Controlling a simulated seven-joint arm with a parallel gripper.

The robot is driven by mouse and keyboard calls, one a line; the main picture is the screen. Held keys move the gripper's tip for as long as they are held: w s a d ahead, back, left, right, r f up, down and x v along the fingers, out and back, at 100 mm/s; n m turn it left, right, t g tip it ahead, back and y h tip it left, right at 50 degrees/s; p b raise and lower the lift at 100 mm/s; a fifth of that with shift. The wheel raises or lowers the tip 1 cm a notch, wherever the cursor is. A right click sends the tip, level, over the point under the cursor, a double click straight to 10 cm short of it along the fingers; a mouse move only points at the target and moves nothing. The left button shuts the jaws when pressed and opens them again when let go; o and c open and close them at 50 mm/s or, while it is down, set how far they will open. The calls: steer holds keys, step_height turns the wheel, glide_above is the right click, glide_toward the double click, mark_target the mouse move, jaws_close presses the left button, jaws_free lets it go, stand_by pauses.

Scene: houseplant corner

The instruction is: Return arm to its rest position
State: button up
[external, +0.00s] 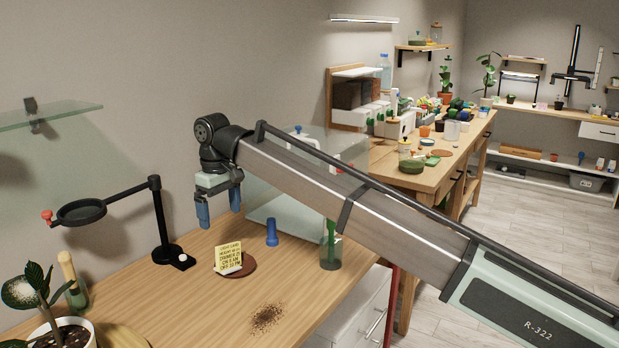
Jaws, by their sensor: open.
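My gripper (218,209) hangs above the wooden table, pointing down, with its two blue fingers apart and nothing between them. My arm reaches in from the lower right of the external view and ends at the dark wrist joint above the gripper. The gripper is clear of the tabletop and of the things on it. The arm passes in front of part of the table's right end and hides some of what is behind it.
A black stand with a ring (162,220) rises left of my gripper. A potted plant (45,310) stands front left. A yellow note card (229,257), a blue peg (271,233) and a clear beaker (330,252) stand on the table. Spilled soil (267,318) lies near the front.

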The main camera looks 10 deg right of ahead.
steer(key=s+d+f+n+g, duration=0.2)
steer(key=s+d+f, duration=0.5)
steer(key=s+d, duration=0.45)
steer(key=s+d+f+n+g, duration=0.1)
steer(key=s+d+f+n, duration=0.1)
steer(key=s+d+f, duration=1)
steer(key=d+f+m+g, duration=0.2)
steer(key=d+f+m, duration=0.5)
steer(key=d+f, duration=1.75)
steer(key=s+d+f+m+g, duration=0.1)
steer(key=s+d+f+m, duration=0.5)
steer(key=s+d+f, duration=1.1)
steer(key=shift+s+f+g, duration=0.4)
steer(key=shift+s+f, duration=0.45)
steer(key=shift+s, duration=0.25)
steer(key=c, duration=1.1)
steer(key=shift+w, duration=0.1)
